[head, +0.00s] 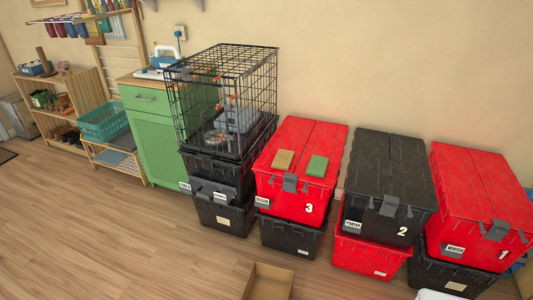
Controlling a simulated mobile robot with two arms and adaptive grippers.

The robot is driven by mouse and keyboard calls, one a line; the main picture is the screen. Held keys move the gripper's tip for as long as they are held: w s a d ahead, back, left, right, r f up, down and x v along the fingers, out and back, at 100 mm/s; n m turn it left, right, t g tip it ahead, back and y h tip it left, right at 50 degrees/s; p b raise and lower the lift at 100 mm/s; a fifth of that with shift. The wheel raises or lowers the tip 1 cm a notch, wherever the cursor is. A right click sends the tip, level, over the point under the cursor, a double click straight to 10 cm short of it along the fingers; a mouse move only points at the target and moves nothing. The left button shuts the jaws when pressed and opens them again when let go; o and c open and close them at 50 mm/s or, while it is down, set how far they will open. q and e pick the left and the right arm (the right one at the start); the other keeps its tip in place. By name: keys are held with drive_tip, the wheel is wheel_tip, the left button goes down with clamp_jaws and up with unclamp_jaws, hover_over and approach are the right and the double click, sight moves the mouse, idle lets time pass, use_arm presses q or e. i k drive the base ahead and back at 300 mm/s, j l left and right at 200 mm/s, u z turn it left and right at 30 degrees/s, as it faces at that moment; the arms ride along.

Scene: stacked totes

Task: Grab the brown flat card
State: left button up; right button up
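The brown flat card (284,159) lies on the lid of the red tote marked 3 (312,138), left of the lid's front latch. A green flat card (317,166) lies on the same lid to its right, with a gap between the two. The red tote sits on a black tote (288,236). Neither of my grippers shows in the head view.
A wire cage (222,95) stands on black totes just left of the red tote. A black tote marked 2 (386,180) and a red tote marked 1 (482,205) are stacked to the right. An open cardboard box (268,282) sits on the floor in front. Floor at left is clear.

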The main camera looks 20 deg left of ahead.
sight(283, 159)
drive_tip(key=i+j+u, duration=0.1)
drive_tip(key=j+u, duration=0.35)
drive_tip(key=i+j+u, duration=0.15)
drive_tip(key=u, duration=0.35)
drive_tip(key=i+j+u, duration=0.2)
drive_tip(key=u, duration=0.25)
drive_tip(key=i+j+u, duration=0.25)
drive_tip(key=u, duration=0.25)
drive_tip(key=i+j+u, duration=0.2)
drive_tip(key=u, duration=0.15)
drive_tip(key=i+j+u, duration=0.1)
drive_tip(key=i+u, duration=0.25)
drive_tip(key=i+z, duration=0.45)
drive_tip(key=i+j+z, duration=0.15)
drive_tip(key=i+z, duration=0.25)
